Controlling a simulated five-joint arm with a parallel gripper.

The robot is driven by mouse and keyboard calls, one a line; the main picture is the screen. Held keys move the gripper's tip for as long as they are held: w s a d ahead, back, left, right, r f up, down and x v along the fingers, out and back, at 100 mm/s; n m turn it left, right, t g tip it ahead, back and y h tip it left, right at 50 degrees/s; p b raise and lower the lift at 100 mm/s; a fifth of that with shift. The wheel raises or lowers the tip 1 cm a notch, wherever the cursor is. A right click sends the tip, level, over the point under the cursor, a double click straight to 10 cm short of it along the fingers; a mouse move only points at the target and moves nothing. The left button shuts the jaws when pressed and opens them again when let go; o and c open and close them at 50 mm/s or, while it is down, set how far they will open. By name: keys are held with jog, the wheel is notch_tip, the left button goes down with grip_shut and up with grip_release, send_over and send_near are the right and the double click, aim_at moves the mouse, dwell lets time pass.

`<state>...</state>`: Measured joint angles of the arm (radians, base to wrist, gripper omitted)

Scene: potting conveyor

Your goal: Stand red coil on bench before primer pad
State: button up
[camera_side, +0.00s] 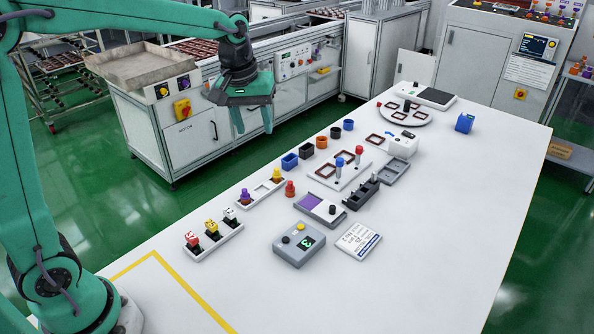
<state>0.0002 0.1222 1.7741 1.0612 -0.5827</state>
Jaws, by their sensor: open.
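A small red piece (290,188), which looks like the red coil, stands upright on the white bench (420,250). It is just left of the purple pad (310,202), apart from it. The purple pad, which looks like the primer pad, lies in a grey tray with a dark round knob at its right end. A white rack (262,189) beside the red piece holds a purple piece (245,195) and a yellow-topped piece (277,174), with an empty place between them. My gripper (252,122) hangs open and empty, high above and left of these things, fingers pointing down.
Another rack (215,242) holds several coloured pieces. Blue, black and orange cups (321,142) line the back edge. A plate with red-and-blue-topped tools (338,170), a dark holder (360,193) and a grey control box (299,244) crowd the middle. The front right bench is clear.

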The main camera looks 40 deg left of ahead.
jog(key=s+m+t, duration=0.3)
jog(key=s+m, duration=0.3)
jog(key=s, duration=1.5)
jog(key=shift+s+r+m, duration=0.2)
jog(key=shift+s+m, duration=0.05)
jog(key=shift+m, duration=0.05)
